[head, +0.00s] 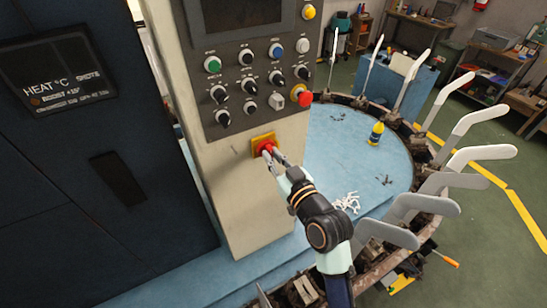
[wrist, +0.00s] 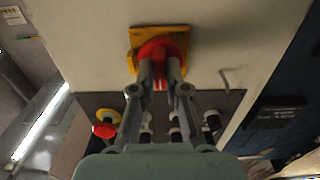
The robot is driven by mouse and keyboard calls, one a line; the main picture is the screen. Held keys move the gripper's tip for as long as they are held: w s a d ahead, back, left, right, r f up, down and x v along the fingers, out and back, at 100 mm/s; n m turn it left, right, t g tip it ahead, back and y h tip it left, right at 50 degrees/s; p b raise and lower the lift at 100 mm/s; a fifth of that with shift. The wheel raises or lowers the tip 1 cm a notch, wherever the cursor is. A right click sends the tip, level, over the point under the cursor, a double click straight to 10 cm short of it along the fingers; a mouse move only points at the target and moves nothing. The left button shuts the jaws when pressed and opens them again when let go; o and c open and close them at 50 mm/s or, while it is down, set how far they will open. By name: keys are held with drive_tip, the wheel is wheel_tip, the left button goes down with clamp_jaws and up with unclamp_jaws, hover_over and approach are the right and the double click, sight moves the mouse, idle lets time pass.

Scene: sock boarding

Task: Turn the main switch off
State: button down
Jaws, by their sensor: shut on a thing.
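The main switch is a red rotary knob (head: 265,148) on a yellow square plate (head: 257,140), low on the cream front of the machine's control column. In the wrist view the red knob (wrist: 152,50) sits on its yellow plate (wrist: 183,36) at the top centre. My gripper (head: 272,153) reaches the knob from the lower right. In the wrist view my gripper's fingers (wrist: 160,72) are shut on the red knob, one on each side. The fingers cover part of the knob, so its exact angle is hard to tell.
Above the switch is a dark control panel (head: 235,128) with several knobs, coloured buttons and a red emergency stop (head: 305,99).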

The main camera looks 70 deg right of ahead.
drive_tip(key=c, duration=1.2)
unclamp_jaws()
drive_tip(key=shift+s, duration=0.1)
drive_tip(key=v, duration=1.2)
